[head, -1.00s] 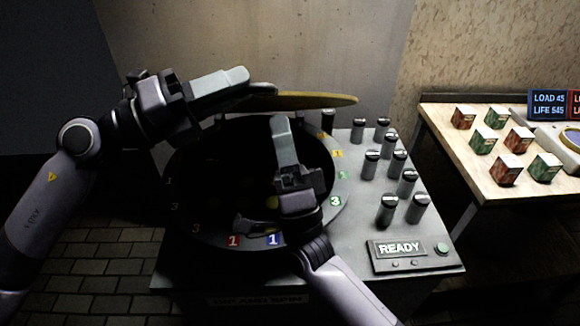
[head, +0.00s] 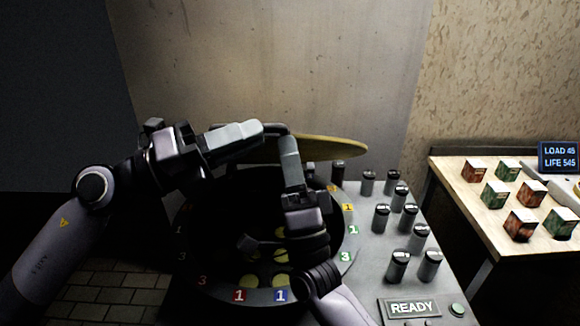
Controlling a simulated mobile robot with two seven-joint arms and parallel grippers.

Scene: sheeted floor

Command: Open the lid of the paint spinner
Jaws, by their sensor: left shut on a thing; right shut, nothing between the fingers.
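The paint spinner's lid (head: 325,148) is a yellowish disc, raised and tilted above the dark round bowl of the paint spinner (head: 345,250). Its left part is hidden behind my grippers. My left gripper (head: 258,130) is shut at the lid's near left side, by a dark curved bar that looks like the lid's handle; the exact contact is hard to see. My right gripper (head: 289,142) is shut and empty, pointing up in front of the lid, close to the bar. I cannot tell if it touches. Yellow round spots show inside the bowl.
Several dark capped cylinders (head: 381,217) stand on the grey machine top right of the bowl, near a READY sign (head: 411,308) and a green button (head: 457,310). A wooden table (head: 470,200) with several red and green boxes stands at the right.

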